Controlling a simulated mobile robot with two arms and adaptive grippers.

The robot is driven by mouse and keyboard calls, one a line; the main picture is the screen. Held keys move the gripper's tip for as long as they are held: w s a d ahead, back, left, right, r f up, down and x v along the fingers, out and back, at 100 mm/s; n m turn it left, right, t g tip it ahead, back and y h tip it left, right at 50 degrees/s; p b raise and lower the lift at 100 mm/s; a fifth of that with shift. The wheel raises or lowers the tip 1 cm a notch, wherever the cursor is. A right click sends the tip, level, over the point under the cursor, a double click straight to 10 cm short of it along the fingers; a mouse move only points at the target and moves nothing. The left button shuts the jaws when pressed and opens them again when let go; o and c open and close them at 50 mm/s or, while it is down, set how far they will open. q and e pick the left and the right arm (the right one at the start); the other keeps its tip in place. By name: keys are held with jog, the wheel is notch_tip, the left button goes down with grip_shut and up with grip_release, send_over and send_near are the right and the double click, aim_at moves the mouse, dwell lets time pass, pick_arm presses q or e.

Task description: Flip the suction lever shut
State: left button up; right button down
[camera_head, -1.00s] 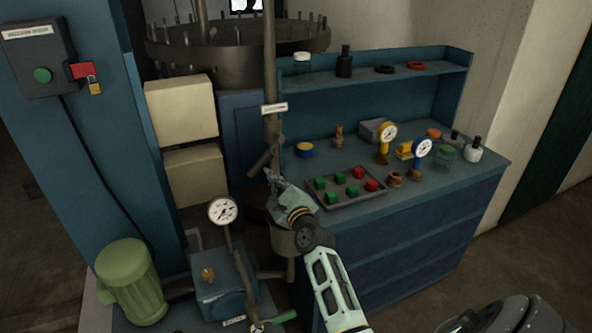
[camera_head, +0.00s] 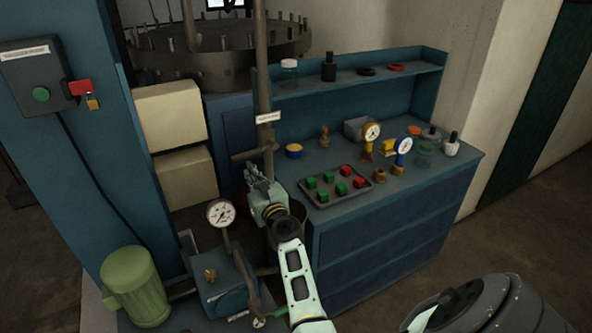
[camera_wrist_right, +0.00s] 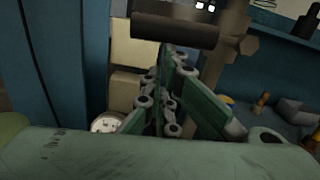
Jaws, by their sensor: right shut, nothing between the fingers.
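A grey-brown lever (camera_head: 252,153) sticks out to the left, nearly level, from the upright pipe, below a small white label too blurred to read. A dark bar, apparently this lever, shows large at the top of the right wrist view (camera_wrist_right: 175,30). My right gripper (camera_head: 251,172) is shut and empty just below the lever; I cannot tell whether they touch. Its closed green fingers (camera_wrist_right: 168,62) point toward the pipe, under the bar. A green-handled lever (camera_head: 240,316) low by the pump is partly hidden by my arm. My left gripper is not in view.
The upright pipe (camera_head: 262,75) stands left of a blue bench (camera_head: 425,180) bearing a tray (camera_head: 322,200) of green and red blocks, and gauges. Below left are a round gauge (camera_head: 221,213), a blue pump box (camera_head: 222,285) and a green motor (camera_head: 134,285).

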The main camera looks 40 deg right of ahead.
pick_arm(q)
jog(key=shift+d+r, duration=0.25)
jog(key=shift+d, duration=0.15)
pick_arm(e)
jog(key=shift+a+r, duration=0.15)
jog(key=shift+r, duration=0.2)
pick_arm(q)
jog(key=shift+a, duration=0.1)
